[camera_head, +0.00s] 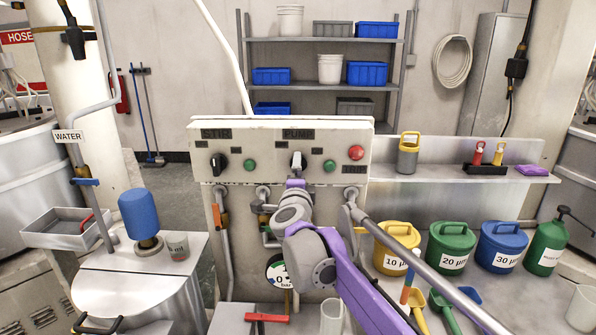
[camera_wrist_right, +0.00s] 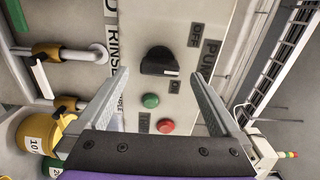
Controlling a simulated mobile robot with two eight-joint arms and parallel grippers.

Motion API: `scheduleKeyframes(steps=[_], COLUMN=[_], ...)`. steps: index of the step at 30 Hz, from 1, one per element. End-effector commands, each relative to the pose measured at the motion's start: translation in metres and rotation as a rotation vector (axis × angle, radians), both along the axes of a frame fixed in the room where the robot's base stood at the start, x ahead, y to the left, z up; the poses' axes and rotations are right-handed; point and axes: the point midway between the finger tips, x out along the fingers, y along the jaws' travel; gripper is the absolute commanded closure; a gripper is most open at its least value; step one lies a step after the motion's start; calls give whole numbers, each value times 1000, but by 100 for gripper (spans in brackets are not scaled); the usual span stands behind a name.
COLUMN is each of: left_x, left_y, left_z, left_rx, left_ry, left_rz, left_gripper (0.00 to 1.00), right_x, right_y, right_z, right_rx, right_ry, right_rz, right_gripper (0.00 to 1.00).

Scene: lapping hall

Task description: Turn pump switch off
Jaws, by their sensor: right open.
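The pump switch (camera_head: 298,160) is a black rotary knob under the PUMP plate on the pale control panel (camera_head: 345,134), in the middle of the head view. In the right wrist view the knob (camera_wrist_right: 158,62) shows a white mark at its right end, on the side of the OFF and ON labels. Which label it points at is hard to tell. My right gripper (camera_wrist_right: 160,76) is open and empty, its fingers to either side of the knob in that picture. Contact is not visible. In the head view my right arm hides the area below the knob. My left gripper is not in view.
A green button (camera_wrist_right: 150,101) and a red button (camera_wrist_right: 166,127) sit beside the knob. The black stir knob (camera_head: 218,163) and another green button (camera_head: 249,165) are on the left. Pipes and valves run below the panel. Yellow (camera_head: 397,246), green and blue buckets stand right.

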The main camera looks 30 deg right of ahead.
Motion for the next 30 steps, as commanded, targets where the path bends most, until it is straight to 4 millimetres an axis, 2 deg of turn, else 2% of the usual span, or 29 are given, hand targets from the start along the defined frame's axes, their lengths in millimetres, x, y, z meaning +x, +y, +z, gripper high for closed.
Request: scheduleKeyframes(steps=[1, 6, 11, 30], left_x=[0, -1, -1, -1], left_y=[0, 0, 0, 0], left_z=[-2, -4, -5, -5], left_rx=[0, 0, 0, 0], left_ry=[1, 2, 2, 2], left_rz=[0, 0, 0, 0], left_gripper=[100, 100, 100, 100], right_x=[-10, -35, -48, -52], right_y=[6, 22, 30, 35], right_z=[-1, -1, -1, -1], right_rx=[1, 0, -1, -13], right_ry=[1, 0, 1, 8], right_rz=[2, 2, 1, 17], right_gripper=[0, 0, 0, 0])
